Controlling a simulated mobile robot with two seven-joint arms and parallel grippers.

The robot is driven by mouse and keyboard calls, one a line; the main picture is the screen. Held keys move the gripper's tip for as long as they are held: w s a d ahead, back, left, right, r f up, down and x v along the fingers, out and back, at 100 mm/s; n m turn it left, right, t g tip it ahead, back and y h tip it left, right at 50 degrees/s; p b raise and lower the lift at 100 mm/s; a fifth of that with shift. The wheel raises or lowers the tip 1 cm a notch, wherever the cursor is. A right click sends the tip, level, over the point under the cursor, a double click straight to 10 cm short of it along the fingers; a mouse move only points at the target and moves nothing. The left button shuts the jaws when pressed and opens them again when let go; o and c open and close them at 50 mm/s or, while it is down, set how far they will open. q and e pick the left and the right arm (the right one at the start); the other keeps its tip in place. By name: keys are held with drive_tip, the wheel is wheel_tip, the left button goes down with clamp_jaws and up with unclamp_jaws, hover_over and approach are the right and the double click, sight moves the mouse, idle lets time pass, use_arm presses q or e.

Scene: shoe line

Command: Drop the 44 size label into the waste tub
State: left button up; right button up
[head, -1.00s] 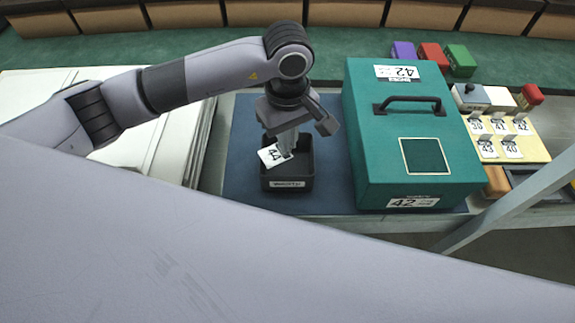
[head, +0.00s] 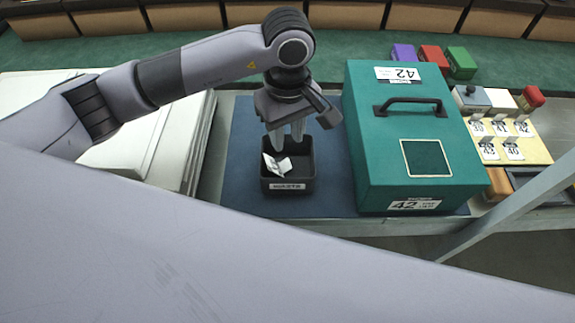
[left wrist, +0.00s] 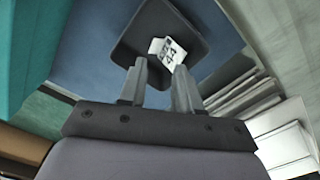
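The white 44 size label (head: 277,166) lies tilted inside the black waste tub (head: 289,185), near the tub's left side. In the left wrist view the label (left wrist: 168,52) shows its 44, within the dark tub (left wrist: 140,25). My left gripper (head: 288,137) is above the tub, fingers pointing down. In the left wrist view its two fingers (left wrist: 158,85) are spread apart with nothing between them, and the label lies beyond their tips. My right gripper is not in view.
A teal box (head: 415,130) with a handle and 42 labels stands right of the tub on the blue mat (head: 240,150). A board (head: 535,150) with several size labels is further right. White flat sheets (head: 160,150) are stacked at left.

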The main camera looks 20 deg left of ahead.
use_arm(q)
drive_tip(key=shift+r, duration=2.2)
